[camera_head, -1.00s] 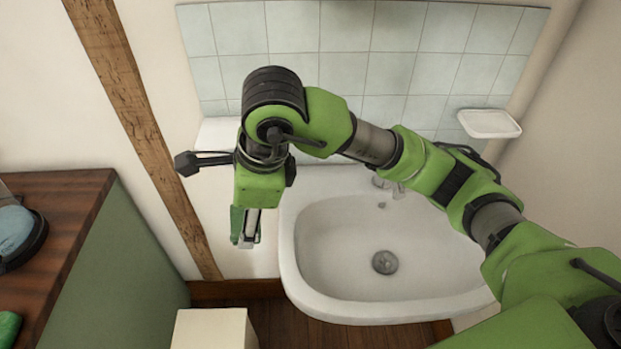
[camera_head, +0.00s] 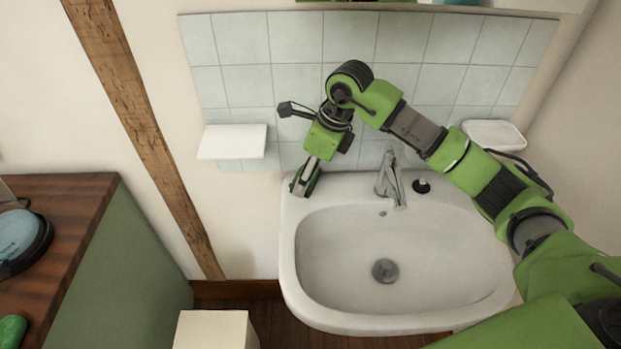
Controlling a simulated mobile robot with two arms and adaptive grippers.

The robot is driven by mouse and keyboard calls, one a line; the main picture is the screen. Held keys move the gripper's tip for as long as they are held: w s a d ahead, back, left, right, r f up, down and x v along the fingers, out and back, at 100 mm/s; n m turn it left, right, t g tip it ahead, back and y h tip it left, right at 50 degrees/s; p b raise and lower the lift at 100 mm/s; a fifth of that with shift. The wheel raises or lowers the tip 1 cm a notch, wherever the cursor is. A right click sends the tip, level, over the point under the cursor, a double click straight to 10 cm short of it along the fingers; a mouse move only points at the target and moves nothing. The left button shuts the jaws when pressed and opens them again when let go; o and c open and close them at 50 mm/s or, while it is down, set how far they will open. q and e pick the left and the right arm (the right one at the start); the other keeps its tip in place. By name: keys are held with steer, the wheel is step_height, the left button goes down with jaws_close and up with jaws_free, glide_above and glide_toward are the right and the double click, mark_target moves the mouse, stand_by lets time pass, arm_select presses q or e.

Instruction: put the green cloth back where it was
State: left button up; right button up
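I see no piece that is clearly the green cloth. A rounded green item (camera_head: 12,331) lies at the lower left edge, on the wooden top, cut off by the frame; I cannot tell if it is cloth. My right gripper (camera_head: 304,188) points down at the back left corner of the white sink (camera_head: 292,262), beside the tap. Its fingers are small and partly turned away, so I cannot tell whether they are open or hold anything. My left gripper is out of view.
The tap (camera_head: 389,178) and a small black stopper (camera_head: 422,186) are at the sink's back. A white shelf (camera_head: 232,141) and a soap dish (camera_head: 494,134) are on the wall. A cream box (camera_head: 215,329) stands below left. A wooden-topped cabinet (camera_head: 75,225) is at left.

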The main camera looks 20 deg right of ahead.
mark_target(311, 183)
steer(key=shift+w+d+f, duration=0.45)
steer(key=shift+w+f, duration=0.1)
steer(key=shift+f, duration=0.25)
step_height(311, 183, down, 3)
steer(key=shift+f+p, duration=0.15)
steer(key=shift+p, duration=0.65)
steer(key=o, duration=1.1)
steer(key=shift+c, duration=0.2)
